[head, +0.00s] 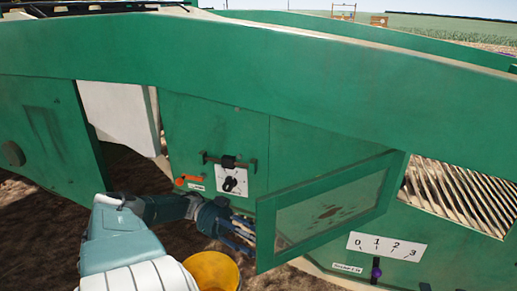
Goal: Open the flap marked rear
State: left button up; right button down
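A green-framed flap (374,203) stands swung out from the side of the green machine, at an angle to it. I cannot read a "rear" mark on it. My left gripper (247,235), with blue fingers, is at the left edge of this flap, low down. Its fingers look spread apart; I cannot tell whether they touch the flap edge. A black latch (229,162) and a white plate with a black knob (233,181) are on the panel left of the flap. My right gripper is not in view.
An orange handle (189,181) sits left of the plate, above a small label too small to read. A yellow bucket (212,270) is below the gripper. A white 0-to-3 scale (386,247) with a purple knob (376,270) is at lower right. A slatted opening (455,193) is beyond.

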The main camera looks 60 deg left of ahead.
aim_at(276, 227)
pick_arm(q)
jog(key=r, duration=0.4)
jog(key=shift+w+a+r, duration=0.2)
jog(key=shift+w+r, duration=0.1)
jog(key=shift+a+r, duration=0.1)
jog(key=shift+r, duration=1)
jog(key=shift+s+d+r, duration=0.2)
jog(key=shift+d+r, duration=0.05)
jog(key=shift+r, duration=0.2)
jog(key=shift+s+d+r, duration=0.2)
jog(key=shift+r, duration=0.2)
jog(key=shift+d+r, duration=0.15)
jog(key=shift+r, duration=0.15)
jog(key=shift+w+r, duration=0.2)
jog(key=shift+w, duration=0.1)
jog(key=shift+s+a+r, duration=0.15)
jog(key=shift+a+r, duration=0.1)
jog(key=shift+r, duration=0.05)
jog(key=shift+c, duration=0.5)
